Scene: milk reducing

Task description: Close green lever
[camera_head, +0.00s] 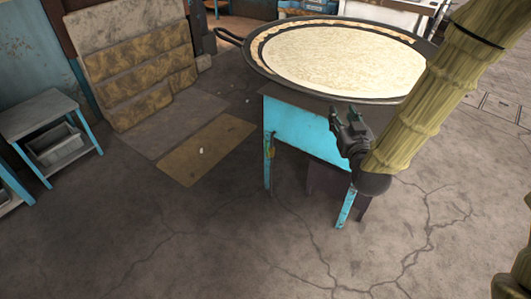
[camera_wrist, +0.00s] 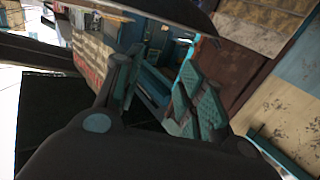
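My gripper (camera_head: 346,115) is in front of the blue stand, below the rim of the large pan. Its fingers are apart, with nothing seen between them. No green lever is clearly seen in the wrist view.
The wide pan (camera_head: 254,72) of pale milk sits on the blue stand (camera_head: 300,128), its handle (camera_head: 229,37) pointing left. A small table (camera_head: 38,112) with a grey bin stands at the left. Stepped stone slabs (camera_head: 140,75) lean behind. The cracked floor (camera_head: 200,240) in front is clear.

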